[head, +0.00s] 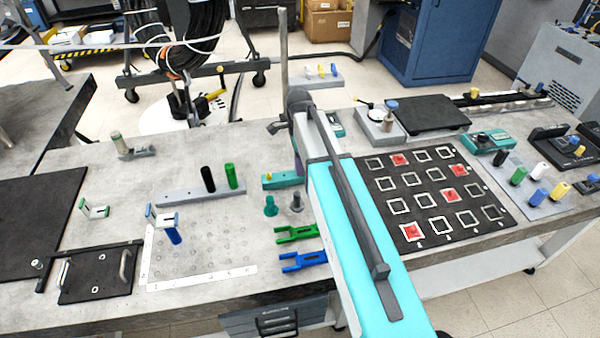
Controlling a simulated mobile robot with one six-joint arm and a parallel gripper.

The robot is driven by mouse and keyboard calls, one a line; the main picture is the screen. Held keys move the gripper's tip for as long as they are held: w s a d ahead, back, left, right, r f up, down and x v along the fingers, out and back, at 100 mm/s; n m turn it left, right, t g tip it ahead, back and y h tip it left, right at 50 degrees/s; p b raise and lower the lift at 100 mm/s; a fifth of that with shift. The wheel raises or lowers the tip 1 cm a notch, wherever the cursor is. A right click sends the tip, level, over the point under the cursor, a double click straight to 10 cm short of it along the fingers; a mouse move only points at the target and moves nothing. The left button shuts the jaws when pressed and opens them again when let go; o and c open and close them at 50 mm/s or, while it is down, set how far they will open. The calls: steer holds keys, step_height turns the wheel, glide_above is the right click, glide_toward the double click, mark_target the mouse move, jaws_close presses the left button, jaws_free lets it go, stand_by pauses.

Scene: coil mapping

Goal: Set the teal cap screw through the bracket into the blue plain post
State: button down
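The teal cap screw (271,205) stands head-down or head-up, I cannot tell which, on the table left of my arm, beside a similar grey screw (297,202). A blue post (173,237) stands at the edge of the hole grid, left of centre. A pale U-shaped bracket with blue ends (161,220) is at the top of this post; whether it rests on it is not clear. My turquoise arm reaches across the right of the screws. My gripper is mostly hidden behind the arm, so its fingers and any load cannot be made out.
A second bracket with green ends (95,211) stands farther left. A grey bar (203,194) carries a black and a green cylinder behind the grid. Green (297,233) and blue (303,260) forked parts lie near the front edge. A black marker board (430,195) lies right of my arm.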

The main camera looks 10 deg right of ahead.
steer(key=shift+r+p, duration=1.2)
steer(key=shift+r, duration=0.5)
stand_by(1.1)
steer(key=shift+r+p, duration=1.1)
steer(key=shift+r, duration=0.6)
steer(key=shift+s+d+r+n+b, duration=0.15)
steer(key=shift+s+n+b, duration=0.85)
steer(key=shift+n, duration=1.05)
steer(key=shift+s+a+r+n+b, duration=0.1)
steer(key=shift+s+r+n+b, duration=0.3)
steer(key=shift+n+b, duration=1.35)
steer(key=shift+s+d+r+n+b, duration=0.1)
steer(key=shift+s+n+b, duration=0.75)
steer(key=shift+n, duration=1.45)
steer(key=shift+w, duration=0.1)
